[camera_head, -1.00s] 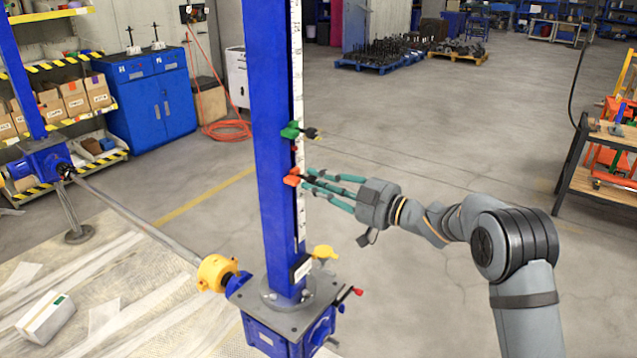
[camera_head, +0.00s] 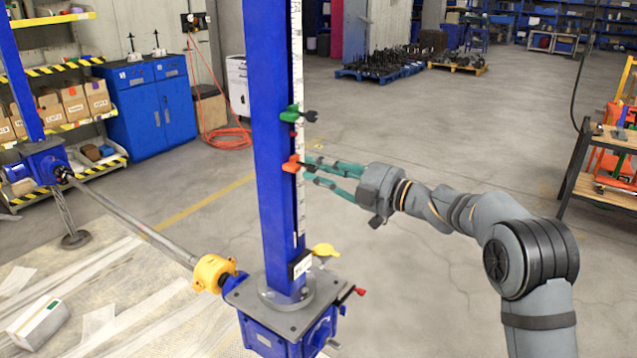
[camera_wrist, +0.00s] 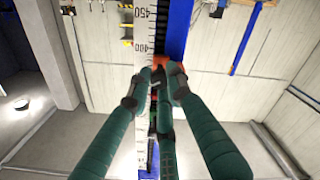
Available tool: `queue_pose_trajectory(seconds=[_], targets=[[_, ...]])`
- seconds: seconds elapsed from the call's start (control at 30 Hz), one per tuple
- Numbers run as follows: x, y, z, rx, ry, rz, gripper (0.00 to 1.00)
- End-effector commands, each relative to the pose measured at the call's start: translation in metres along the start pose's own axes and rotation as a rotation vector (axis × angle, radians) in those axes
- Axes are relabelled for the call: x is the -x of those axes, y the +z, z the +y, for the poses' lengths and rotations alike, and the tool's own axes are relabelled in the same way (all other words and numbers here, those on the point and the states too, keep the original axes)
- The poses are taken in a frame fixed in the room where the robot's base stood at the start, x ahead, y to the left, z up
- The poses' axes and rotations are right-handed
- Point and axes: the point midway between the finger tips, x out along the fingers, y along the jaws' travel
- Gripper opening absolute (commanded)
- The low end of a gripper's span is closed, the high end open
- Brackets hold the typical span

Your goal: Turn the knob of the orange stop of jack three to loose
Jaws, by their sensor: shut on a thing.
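The orange stop (camera_head: 290,164) sits on the tall blue column (camera_head: 269,150), beside its white scale. My gripper (camera_head: 309,166) reaches in from the right, with its green fingers closed at the stop's knob side. In the wrist view, my fingertips (camera_wrist: 158,78) meet around a small dark part in front of the orange stop (camera_wrist: 158,62). The fingers hide most of the knob, so its angle cannot be told. A green stop (camera_head: 293,114) with a black knob (camera_head: 310,116) sits higher on the same column.
A yellow part (camera_head: 324,250) and a red-tipped lever (camera_head: 359,291) are low by the column base. A yellow coupling (camera_head: 213,272) joins a shaft (camera_head: 135,222) to another jack at left. Floor to the right is clear up to a wooden bench (camera_head: 612,140).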

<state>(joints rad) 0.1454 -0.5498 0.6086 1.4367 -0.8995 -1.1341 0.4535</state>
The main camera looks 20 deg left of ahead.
Motion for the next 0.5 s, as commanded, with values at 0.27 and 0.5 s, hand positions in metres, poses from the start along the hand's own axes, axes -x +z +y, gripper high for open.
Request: queue_pose_trajectory(seconds=[0.27,0.5], targets=[[-0.0001,0.0020,-0.0036,0.266,0.000,0.002,0.00],[-0.0001,0.0022,-0.0036,0.493,0.000,0.002,0.00]])
